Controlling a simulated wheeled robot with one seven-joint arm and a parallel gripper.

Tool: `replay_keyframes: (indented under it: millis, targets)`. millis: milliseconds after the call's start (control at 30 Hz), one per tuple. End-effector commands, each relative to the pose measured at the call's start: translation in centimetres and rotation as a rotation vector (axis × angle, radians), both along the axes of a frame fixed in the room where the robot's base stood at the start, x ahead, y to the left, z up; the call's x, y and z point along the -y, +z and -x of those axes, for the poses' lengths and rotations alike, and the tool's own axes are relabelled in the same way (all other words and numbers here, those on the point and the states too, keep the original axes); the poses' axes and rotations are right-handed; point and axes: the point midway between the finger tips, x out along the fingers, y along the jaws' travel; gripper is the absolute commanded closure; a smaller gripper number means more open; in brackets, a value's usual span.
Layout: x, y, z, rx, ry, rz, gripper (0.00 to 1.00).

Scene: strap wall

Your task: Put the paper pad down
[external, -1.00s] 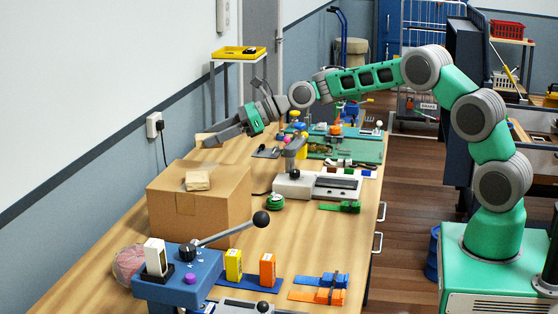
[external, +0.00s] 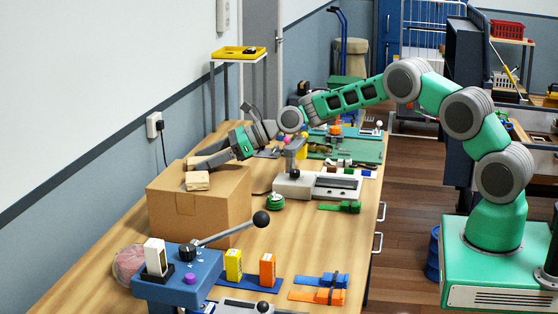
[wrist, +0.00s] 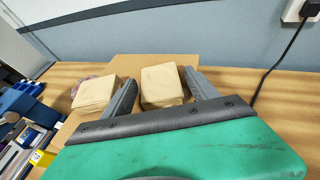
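A light tan paper pad (wrist: 162,85) sits between the fingertips of my gripper (external: 196,163). The fingers appear closed on its sides; it also shows in the external view (external: 193,160), partly hidden by a finger. The pad is at the far left part of the top of a cardboard box (external: 200,210). I cannot tell whether it touches the box. A second, similar pad (external: 197,181) lies on the box top nearer the camera; in the wrist view it is left of my gripper (wrist: 95,92).
The box stands on a wooden table (external: 110,300) by the wall. In front is a blue lever device (external: 180,275). A grey machine (external: 315,185) and a green mat (external: 350,148) are to the right. A wall socket (external: 154,124) with a cord is behind.

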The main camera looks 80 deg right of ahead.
Motion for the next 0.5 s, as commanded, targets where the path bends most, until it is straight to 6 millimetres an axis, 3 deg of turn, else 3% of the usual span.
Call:
replay_keyframes:
  millis: [367, 500]
  targets:
    - [0.0, 0.5, 0.1, 0.001, -0.001, 0.001, 0.25]
    - [1.0, 1.2, 2.0, 0.002, -0.003, 0.0, 0.25]
